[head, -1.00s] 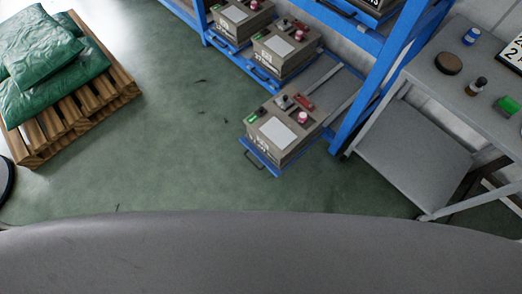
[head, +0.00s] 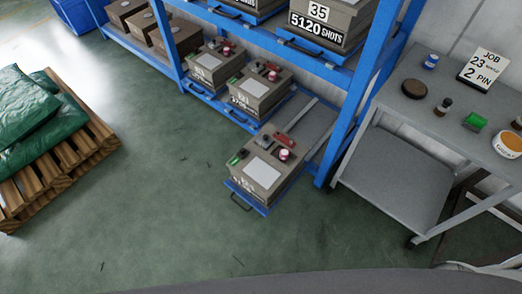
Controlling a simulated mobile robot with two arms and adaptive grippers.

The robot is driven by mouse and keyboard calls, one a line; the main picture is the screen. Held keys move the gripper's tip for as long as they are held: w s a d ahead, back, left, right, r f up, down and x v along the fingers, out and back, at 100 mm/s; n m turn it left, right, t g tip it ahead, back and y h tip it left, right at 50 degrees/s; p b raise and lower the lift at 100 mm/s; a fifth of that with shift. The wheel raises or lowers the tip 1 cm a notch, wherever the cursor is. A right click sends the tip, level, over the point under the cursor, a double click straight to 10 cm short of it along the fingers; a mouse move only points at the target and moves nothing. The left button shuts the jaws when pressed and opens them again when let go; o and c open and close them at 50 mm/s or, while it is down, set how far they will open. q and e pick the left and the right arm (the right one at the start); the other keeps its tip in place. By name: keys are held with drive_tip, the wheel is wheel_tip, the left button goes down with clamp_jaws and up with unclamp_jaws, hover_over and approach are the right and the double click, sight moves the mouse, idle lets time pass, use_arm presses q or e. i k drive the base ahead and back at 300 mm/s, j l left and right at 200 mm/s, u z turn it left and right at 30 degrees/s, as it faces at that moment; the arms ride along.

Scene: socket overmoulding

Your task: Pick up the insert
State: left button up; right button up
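Neither of my grippers is in view. I cannot tell which object is the insert. A grey-brown mould box (head: 263,171) sits on a pulled-out blue drawer (head: 245,199). On its top are a white label plate (head: 262,173), a small green piece (head: 238,157), dark knobs (head: 267,140), a red piece (head: 284,140) and a pink-and-white round piece (head: 284,155). A job sign (head: 482,69) reading "JOB 23 2 PIN" stands on a grey workbench (head: 405,118), the smaller print unclear.
A blue rack (head: 351,104) holds several more boxes, one marked 35 and 5120 SHOTS (head: 318,25). The bench carries a dark round pad (head: 414,89), bottles, a green block (head: 474,122) and an orange-topped tub (head: 511,142). A pallet (head: 84,158) with green sacks stands left. Green floor between is clear.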

sight(263, 141)
drive_tip(key=i+u, duration=0.2)
drive_tip(key=u, duration=0.15)
drive_tip(key=i+u, duration=0.2)
drive_tip(key=u, duration=0.15)
